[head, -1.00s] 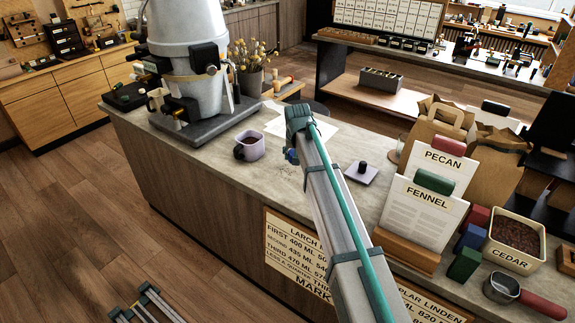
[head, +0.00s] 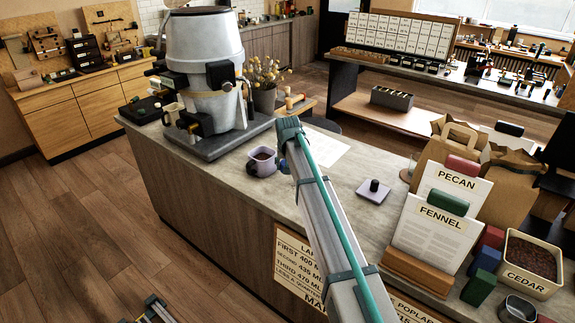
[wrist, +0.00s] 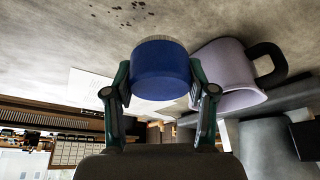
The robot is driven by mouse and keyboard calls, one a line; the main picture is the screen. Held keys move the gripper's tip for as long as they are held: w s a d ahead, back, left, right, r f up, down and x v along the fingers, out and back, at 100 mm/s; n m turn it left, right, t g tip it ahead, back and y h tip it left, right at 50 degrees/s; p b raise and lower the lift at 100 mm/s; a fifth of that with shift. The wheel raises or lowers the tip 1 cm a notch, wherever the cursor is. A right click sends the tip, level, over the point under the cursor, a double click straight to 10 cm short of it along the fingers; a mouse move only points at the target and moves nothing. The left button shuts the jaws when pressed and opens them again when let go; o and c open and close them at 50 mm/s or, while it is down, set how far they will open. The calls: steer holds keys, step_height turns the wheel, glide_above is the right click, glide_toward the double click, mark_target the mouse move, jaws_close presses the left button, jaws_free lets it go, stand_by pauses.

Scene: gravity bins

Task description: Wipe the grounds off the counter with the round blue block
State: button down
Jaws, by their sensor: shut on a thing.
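In the wrist view, my gripper (wrist: 159,84) is shut on the round blue block (wrist: 160,68), with a finger on each side. The block's pale far face is turned toward the counter (wrist: 230,22); I cannot tell whether it touches. Dark grounds (wrist: 125,8) lie as scattered specks on the counter, beyond the block and a little left, partly cut off by the picture's edge. In the head view my arm covers most of the gripper, and I cannot make out the grounds.
A lilac mug (wrist: 225,75) stands close to the right of the block; it also shows in the head view (head: 262,164). A grey machine (head: 205,75) stands behind it. A lilac square with a dark knob (head: 374,191) and a card holder (head: 418,270) are to the right.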

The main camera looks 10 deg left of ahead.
mark_target(288, 183)
steer(key=shift+f+b, duration=0.85)
steer(key=shift+f, duration=1.35)
steer(key=shift+f, duration=0.6)
steer(key=shift+d, duration=0.15)
steer(key=shift+s+d+r, duration=0.1)
steer(key=shift+s+d, duration=0.4)
steer(key=shift+d, duration=0.35)
steer(key=shift+s+d, duration=0.5)
steer(key=shift+d, duration=0.3)
steer(key=shift+s+d, duration=0.55)
steer(key=shift+d, duration=0.35)
steer(key=shift+s+d, duration=0.5)
steer(key=shift+d, duration=0.35)
steer(key=shift+f, duration=0.2)
steer(key=shift+w+a+r, duration=0.1)
steer(key=shift+w+a, duration=0.45)
steer(key=shift+a, duration=0.35)
steer(key=shift+w+a, duration=0.5)
steer(key=shift+a, duration=0.4)
